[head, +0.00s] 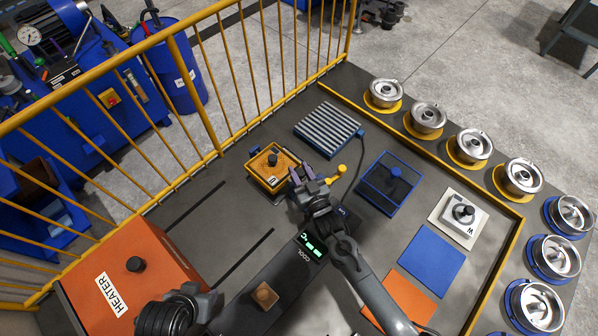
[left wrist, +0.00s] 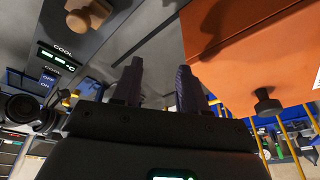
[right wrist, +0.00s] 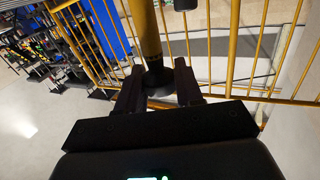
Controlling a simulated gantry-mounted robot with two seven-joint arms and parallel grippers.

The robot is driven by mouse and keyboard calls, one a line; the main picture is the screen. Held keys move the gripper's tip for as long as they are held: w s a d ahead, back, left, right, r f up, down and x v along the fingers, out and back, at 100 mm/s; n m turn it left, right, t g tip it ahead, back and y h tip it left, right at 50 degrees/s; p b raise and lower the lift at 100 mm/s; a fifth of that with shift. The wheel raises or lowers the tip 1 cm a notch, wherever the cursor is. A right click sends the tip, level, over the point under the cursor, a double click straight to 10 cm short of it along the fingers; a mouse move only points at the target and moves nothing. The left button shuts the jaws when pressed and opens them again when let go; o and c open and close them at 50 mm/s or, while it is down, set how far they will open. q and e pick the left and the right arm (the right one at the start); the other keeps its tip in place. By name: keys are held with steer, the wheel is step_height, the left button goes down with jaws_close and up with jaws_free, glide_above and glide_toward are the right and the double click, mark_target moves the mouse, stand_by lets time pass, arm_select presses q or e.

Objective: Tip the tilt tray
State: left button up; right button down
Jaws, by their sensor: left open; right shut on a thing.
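A yellow tray (head: 259,180) with a brown inside and a black knob (head: 272,159) stands at the upper middle of the bench. I take it for the tilt tray. My right gripper (head: 303,176) is at its right side. In the right wrist view the right fingers (right wrist: 158,88) are shut around the black flared end (right wrist: 157,80) of a yellow bar (right wrist: 146,30). The fingers hide part of this end. My left gripper (left wrist: 159,75) is open and empty, low at the left in the head view, beside the orange heater (head: 150,262).
A ribbed grey plate (head: 328,128), a blue frame (head: 388,184) and a white block (head: 461,216) stand on the bench. A small yellow ball (head: 342,168) is right of the right gripper. Yellow railing (head: 205,75) bounds the left.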

steer(key=shift+w+d+r+m+g+p, duration=0.2)
steer(key=shift+w+d+m+g+p, duration=0.1)
steer(key=shift+w+d+m+p, duration=0.25)
steer(key=shift+w+d+f+m+g+p, duration=0.45)
steer(key=shift+w+d+m, duration=0.2)
steer(key=shift+m, duration=0.4)
steer(key=shift+w+d+f+m+g+p, duration=0.3)
steer(key=shift+w+d+f+m+g, duration=0.3)
steer(key=shift+m, duration=0.4)
steer(key=shift+d+r, duration=0.15)
steer(key=c, duration=0.8)
jaws_free()
steer(key=shift+d, duration=0.1)
steer(key=shift+s, duration=0.1)
